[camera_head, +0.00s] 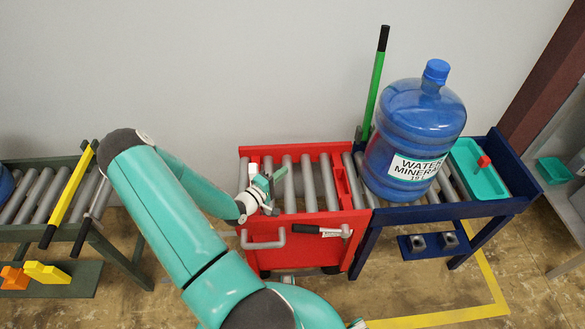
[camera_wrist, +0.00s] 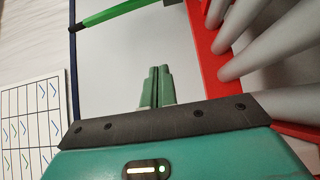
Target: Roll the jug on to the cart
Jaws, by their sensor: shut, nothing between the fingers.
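The blue water jug (camera_head: 415,125) stands upright on the rollers of the dark blue conveyor (camera_head: 440,212), its white label facing me in the head view. The red cart (camera_head: 300,256), with its own grey rollers (camera_head: 308,185), stands directly left of that conveyor. The jug is wholly on the blue conveyor side. My gripper (camera_head: 272,182) is over the left part of the cart's rollers, well left of the jug. In the wrist view my gripper (camera_wrist: 158,72) has its fingers together and empty. The jug is not in the wrist view.
A green lever (camera_head: 375,85) with a black grip rises behind the seam of cart and conveyor. A black-handled latch (camera_head: 320,231) is on the cart's front. A teal tray (camera_head: 478,170) with a red piece sits right of the jug. Another roller conveyor (camera_head: 35,200) with a yellow bar stands left.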

